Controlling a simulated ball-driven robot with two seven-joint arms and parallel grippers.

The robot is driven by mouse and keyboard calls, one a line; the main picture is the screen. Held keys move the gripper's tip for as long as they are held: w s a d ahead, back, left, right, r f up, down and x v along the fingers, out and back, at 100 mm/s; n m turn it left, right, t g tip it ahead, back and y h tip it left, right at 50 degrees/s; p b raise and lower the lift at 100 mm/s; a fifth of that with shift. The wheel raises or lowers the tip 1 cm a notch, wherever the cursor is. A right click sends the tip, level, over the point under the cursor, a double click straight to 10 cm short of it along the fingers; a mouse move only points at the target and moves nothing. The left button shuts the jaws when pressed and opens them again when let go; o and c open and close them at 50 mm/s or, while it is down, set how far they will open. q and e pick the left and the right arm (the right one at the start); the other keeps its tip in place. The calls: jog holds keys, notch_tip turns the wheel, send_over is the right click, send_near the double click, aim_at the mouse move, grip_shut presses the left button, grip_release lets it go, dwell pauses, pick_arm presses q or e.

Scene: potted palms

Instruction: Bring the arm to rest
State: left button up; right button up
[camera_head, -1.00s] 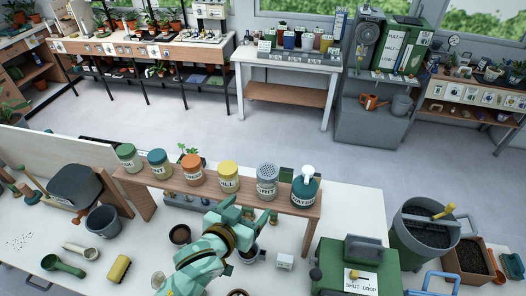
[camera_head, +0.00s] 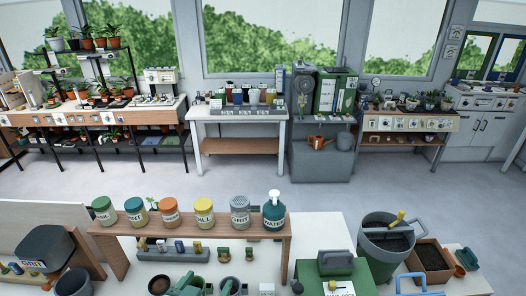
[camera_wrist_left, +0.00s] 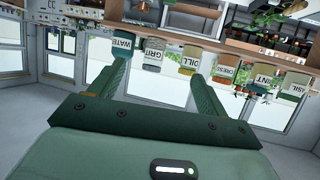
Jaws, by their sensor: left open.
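My left gripper (camera_head: 206,286) shows only in part at the bottom edge of the head view, below the wooden shelf (camera_head: 150,232) of jars. Its two green fingers are spread apart. In the left wrist view the gripper (camera_wrist_left: 154,72) is open, with nothing between its fingers. That view is upside down, with the row of jars beyond the fingertips. Most of the left arm is hidden below the head view. My right gripper is not in view.
Jars stand on the shelf, among them an orange jar (camera_head: 169,212) and a teal water bottle (camera_head: 274,212). A green box (camera_head: 335,268) and a grey-green bin (camera_head: 386,240) stand to the right. A grey bucket (camera_head: 73,282) is at lower left. Open floor lies behind the table.

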pick_arm(q)
jog(key=s+a+r+m+g+y, duration=0.1)
jog(key=s+a+m+g+y, duration=0.5)
jog(key=s+a, duration=0.95)
notch_tip(320, 180, down, 38)
jog(key=s+d+n+g+h+b, duration=0.2)
jog(key=d+g+b, duration=0.1)
jog(key=b, duration=0.9)
jog(key=s+f+n+g+b, duration=0.1)
jog(key=s+f+b, duration=0.3)
jog(key=s+f, duration=0.5)
jog(key=s+f+n+g+h+b, duration=0.1)
jog(key=s+f+b, duration=0.4)
jog(key=s+f, duration=0.5)
notch_tip(320, 180, down, 7)
jog(key=shift+s+r+g, duration=0.15)
jog(key=shift+g, duration=0.45)
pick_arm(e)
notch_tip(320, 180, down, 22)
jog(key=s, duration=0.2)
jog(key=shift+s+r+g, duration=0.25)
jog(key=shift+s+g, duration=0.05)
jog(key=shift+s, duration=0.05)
